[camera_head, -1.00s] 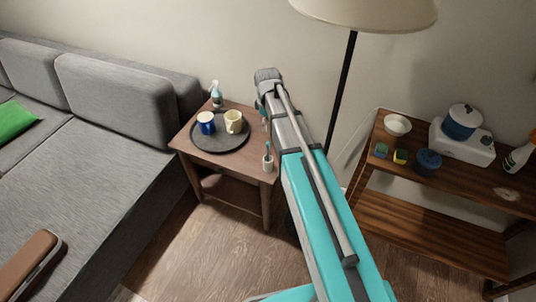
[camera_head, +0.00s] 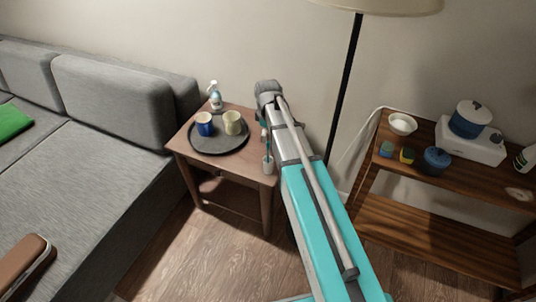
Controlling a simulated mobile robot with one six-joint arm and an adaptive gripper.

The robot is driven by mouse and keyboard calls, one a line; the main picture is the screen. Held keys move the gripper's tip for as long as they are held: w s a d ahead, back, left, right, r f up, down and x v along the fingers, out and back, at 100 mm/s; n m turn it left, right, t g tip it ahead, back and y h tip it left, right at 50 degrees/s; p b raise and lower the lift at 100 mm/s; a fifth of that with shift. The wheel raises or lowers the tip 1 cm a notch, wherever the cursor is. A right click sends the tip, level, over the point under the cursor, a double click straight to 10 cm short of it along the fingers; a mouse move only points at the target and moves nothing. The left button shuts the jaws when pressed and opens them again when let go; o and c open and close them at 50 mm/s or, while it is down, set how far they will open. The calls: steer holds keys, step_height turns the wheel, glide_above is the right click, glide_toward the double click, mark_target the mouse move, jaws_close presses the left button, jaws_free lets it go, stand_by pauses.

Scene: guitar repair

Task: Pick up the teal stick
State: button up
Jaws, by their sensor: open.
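A thin teal stick (camera_head: 267,148) stands upright in a small white cup (camera_head: 268,167) near the right front corner of the wooden side table (camera_head: 225,166). My gripper (camera_head: 262,119) hangs at the end of my arm, above the table's right side and close to the top of the stick. It is open, and I see nothing held in it. My wrist and arm hide part of the fingers, and I cannot tell whether they touch the stick.
A dark round tray (camera_head: 218,147) holds a blue mug (camera_head: 204,124) and a cream mug (camera_head: 232,122). A spray bottle (camera_head: 215,96) stands behind. A lamp pole (camera_head: 345,85) rises right of my arm. A grey sofa (camera_head: 85,180) is left, a wooden shelf (camera_head: 460,180) right.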

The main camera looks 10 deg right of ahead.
mark_target(268, 142)
steer(key=shift+f, duration=0.1)
stand_by(0.3)
steer(key=shift+w+d+f+b, duration=0.1)
steer(key=shift+f+b, duration=2.4)
steer(key=shift+b, duration=0.15)
steer(key=c, duration=0.8)
